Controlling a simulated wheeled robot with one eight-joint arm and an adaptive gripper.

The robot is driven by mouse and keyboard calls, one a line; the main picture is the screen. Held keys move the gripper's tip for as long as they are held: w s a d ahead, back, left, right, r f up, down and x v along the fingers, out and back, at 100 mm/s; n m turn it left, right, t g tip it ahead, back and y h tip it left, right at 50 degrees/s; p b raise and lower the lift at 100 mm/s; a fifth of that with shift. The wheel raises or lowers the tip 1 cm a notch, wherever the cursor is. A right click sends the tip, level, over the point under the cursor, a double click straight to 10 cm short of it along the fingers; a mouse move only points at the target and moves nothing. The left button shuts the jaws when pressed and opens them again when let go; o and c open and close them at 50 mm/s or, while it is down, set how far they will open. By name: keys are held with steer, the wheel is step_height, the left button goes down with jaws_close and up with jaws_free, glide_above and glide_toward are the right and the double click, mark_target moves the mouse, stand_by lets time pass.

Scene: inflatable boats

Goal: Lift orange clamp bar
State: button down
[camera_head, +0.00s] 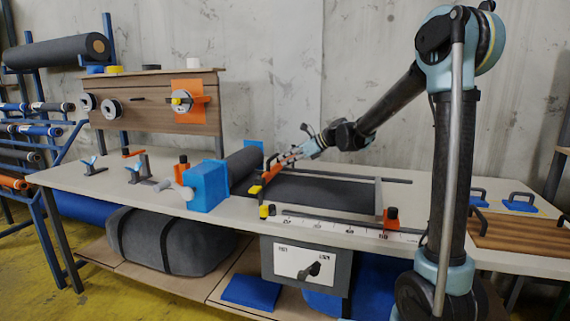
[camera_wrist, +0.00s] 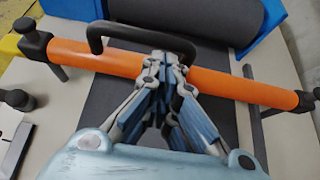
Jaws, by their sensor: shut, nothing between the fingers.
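The orange clamp bar (camera_wrist: 98,58) crosses the wrist view from upper left to lower right, over dark sheet material. It has a black arched handle (camera_wrist: 140,30) and dark end fittings. In the head view the bar (camera_head: 270,175) is small, beside the dark roll. My gripper (camera_wrist: 165,58) is shut and empty, its fingertips over the middle of the bar next to the handle's right leg. I cannot tell whether they touch the bar. In the head view my gripper (camera_head: 296,155) is at the bar's far end.
The dark roll (camera_head: 244,165) lies left of the bar, with a blue crank box (camera_head: 207,187) nearby. A dark sheet (camera_head: 320,192) lies on the long table (camera_head: 90,181). A metal rail (camera_head: 379,197) and ruler (camera_head: 345,228) are to the right and front.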

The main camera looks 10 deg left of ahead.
steer(key=v, duration=0.8)
steer(key=shift+d, duration=0.35)
steer(key=shift+r, duration=0.1)
